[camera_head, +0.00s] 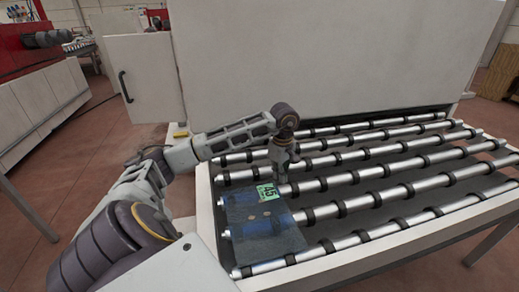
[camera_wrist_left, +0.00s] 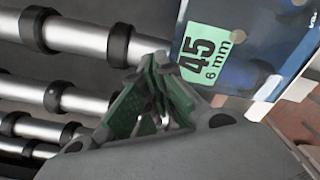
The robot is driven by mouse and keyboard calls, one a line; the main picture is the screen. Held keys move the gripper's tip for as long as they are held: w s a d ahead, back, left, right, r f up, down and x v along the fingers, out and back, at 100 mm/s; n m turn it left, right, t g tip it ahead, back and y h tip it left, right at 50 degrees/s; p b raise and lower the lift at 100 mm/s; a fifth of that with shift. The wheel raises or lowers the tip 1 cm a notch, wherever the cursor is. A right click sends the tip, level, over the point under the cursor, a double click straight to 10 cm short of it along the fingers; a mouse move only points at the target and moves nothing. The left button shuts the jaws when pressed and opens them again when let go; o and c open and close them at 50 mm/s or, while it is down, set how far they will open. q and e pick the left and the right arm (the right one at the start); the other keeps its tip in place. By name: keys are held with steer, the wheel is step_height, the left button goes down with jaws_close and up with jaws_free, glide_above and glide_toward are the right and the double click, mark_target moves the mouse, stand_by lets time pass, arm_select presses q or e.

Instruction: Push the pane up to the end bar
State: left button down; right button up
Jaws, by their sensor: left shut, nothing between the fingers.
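The pane (camera_head: 262,229) is a dark bluish, see-through sheet lying flat on the rollers at the left end of the conveyor. Its green label (camera_head: 268,192), reading 45, is near its far edge. The pane also shows at the upper right of the left wrist view (camera_wrist_left: 262,45), with the label reading 45 and 6 mm. My left gripper (camera_head: 281,177) is shut and empty, pointing down just beyond the pane's far edge by the label. Its fingertips (camera_wrist_left: 160,66) look close to the label corner; I cannot tell whether they touch. I cannot clearly pick out the end bar. My right gripper is out of view.
Silver rollers (camera_head: 412,190) with black rings run across the conveyor, bare to the right of the pane. A pale frame (camera_head: 205,205) borders the left end. A large white machine housing (camera_head: 320,60) stands behind the conveyor.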

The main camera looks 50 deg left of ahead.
arm_select(q)
steer(key=shift+f, duration=0.4)
steer(key=shift+b, duration=0.3)
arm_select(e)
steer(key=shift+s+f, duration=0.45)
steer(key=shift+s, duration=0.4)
arm_select(q)
steer(key=shift+f, duration=0.15)
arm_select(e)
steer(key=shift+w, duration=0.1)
arm_select(q)
steer(key=shift+f+b, duration=0.4)
steer(key=shift+f, duration=0.05)
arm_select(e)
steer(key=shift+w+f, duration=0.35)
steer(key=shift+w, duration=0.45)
arm_select(q)
steer(key=shift+f, duration=0.2)
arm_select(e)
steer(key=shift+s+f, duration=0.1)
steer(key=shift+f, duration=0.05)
arm_select(q)
steer(key=shift+f+b, duration=0.2)
steer(key=shift+b, duration=0.1)
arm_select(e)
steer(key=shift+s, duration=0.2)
arm_select(q)
steer(key=shift+r, duration=0.1)
